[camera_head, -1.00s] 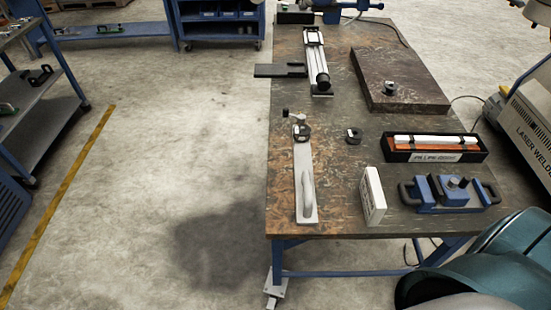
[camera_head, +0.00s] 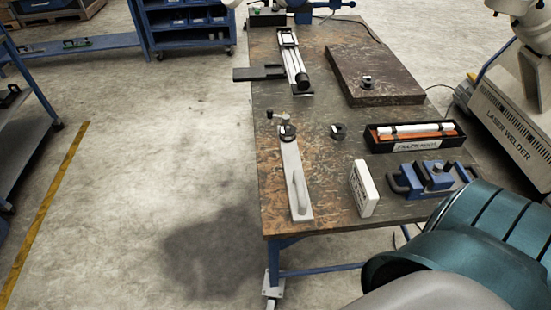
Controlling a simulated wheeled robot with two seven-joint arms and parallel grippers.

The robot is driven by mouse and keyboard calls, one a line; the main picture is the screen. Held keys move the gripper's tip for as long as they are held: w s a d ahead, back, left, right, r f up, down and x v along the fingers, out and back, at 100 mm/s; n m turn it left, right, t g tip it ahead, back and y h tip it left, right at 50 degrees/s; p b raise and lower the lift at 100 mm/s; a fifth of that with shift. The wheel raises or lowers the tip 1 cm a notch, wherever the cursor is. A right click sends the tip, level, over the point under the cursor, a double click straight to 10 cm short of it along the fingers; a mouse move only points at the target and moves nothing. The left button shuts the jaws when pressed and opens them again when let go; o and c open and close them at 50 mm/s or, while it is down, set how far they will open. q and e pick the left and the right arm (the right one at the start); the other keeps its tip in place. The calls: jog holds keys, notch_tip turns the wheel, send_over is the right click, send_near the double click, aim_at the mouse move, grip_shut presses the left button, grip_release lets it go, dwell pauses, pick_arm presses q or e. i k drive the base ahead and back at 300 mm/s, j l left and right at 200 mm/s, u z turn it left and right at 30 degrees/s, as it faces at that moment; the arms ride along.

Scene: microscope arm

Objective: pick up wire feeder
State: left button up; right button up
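No label marks the wire feeder, so I cannot tell for sure which object it is. One candidate is a long pale flat tool (camera_head: 291,160) with a raised handle and a dark round part at its far end, lying near the table's left edge. Another is a blue device (camera_head: 437,177) with black handles at the front right of the table. Neither gripper is in view. A large teal rounded part with a grey piece at the lower right looks like my own arm; no fingers show on it.
The worktable (camera_head: 325,206) also bears a white box (camera_head: 363,188), a black case with a white rod (camera_head: 416,137), a small dark ring (camera_head: 338,132), a dark slab (camera_head: 374,84) and a rail device (camera_head: 292,62). A laser welder (camera_head: 510,125) stands right.

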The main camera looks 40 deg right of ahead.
aim_at(301, 212)
jog(key=i+j+u, duration=0.15)
jog(key=j, duration=0.25)
jog(key=i+j+u, duration=0.1)
jog(key=i+j, duration=0.15)
jog(key=i+j+u, duration=0.15)
jog(key=j, duration=0.35)
jog(key=i+j+z, duration=0.1)
jog(key=i, duration=0.25)
jog(key=i+j+z, duration=0.15)
jog(key=i, duration=0.2)
jog(key=i+z, duration=0.6)
jog(key=z, duration=0.2)
jog(key=i+z, duration=0.2)
jog(key=z, duration=0.2)
jog(key=i+z, duration=0.2)
jog(key=z, duration=0.2)
jog(key=i+j+z, duration=0.15)
jog(key=z, duration=0.25)
jog(key=i+j+z, duration=0.15)
jog(key=z, duration=0.25)
jog(key=i+z, duration=0.2)
jog(key=z, duration=0.25)
jog(key=i+j+z, duration=0.2)
jog(key=z, duration=0.2)
jog(key=i+j+z, duration=0.15)
jog(key=z, duration=0.3)
jog(key=i+j+z, duration=0.15)
jog(key=j+z, duration=0.15)
jog(key=z, duration=0.15)
